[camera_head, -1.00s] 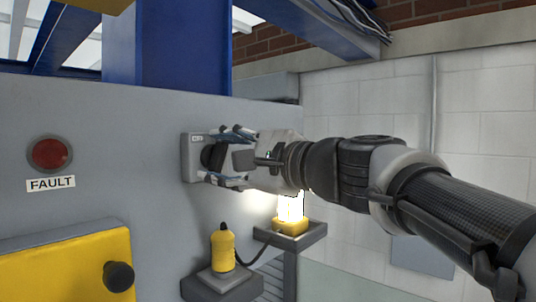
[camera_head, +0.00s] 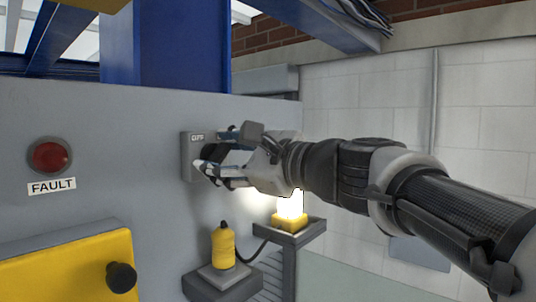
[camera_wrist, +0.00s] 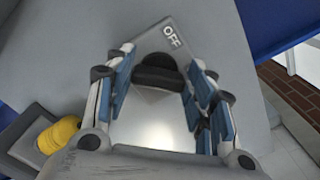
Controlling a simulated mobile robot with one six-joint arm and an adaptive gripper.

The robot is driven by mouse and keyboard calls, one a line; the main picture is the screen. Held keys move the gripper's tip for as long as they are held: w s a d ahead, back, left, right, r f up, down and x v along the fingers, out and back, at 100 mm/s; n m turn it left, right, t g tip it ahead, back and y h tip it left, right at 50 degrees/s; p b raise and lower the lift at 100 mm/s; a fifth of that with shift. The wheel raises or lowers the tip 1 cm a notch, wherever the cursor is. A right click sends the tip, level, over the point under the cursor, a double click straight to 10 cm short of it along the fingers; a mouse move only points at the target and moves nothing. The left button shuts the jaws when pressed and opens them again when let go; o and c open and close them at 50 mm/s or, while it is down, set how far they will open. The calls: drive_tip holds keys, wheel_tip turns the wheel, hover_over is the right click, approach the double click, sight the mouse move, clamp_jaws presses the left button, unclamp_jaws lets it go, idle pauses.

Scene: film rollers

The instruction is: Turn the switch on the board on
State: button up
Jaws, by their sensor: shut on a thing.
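The switch is a grey plate (camera_head: 187,158) on the grey board, with a round black knob (camera_head: 209,153). In the wrist view the knob (camera_wrist: 158,72) sits between my two blue-padded fingers, below a white "OFF" label (camera_wrist: 172,36) on the plate. The plate looks tilted in that view. My gripper (camera_head: 217,153) reaches the switch from the right, rolled about its axis, and is shut on the knob. The fingers (camera_wrist: 162,88) hide part of the knob in the head view.
A red FAULT lamp (camera_head: 49,156) is on the board at left, above a yellow panel (camera_head: 66,266) with a black knob (camera_head: 121,277). Below my gripper are a yellow device (camera_head: 223,246) on a bracket and a glowing lamp (camera_head: 290,211). A blue beam (camera_head: 182,45) stands above.

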drive_tip(key=o, duration=1.1)
drive_tip(key=shift+c, duration=0.2)
drive_tip(key=v, duration=1.2)
drive_tip(key=shift+f, duration=0.1)
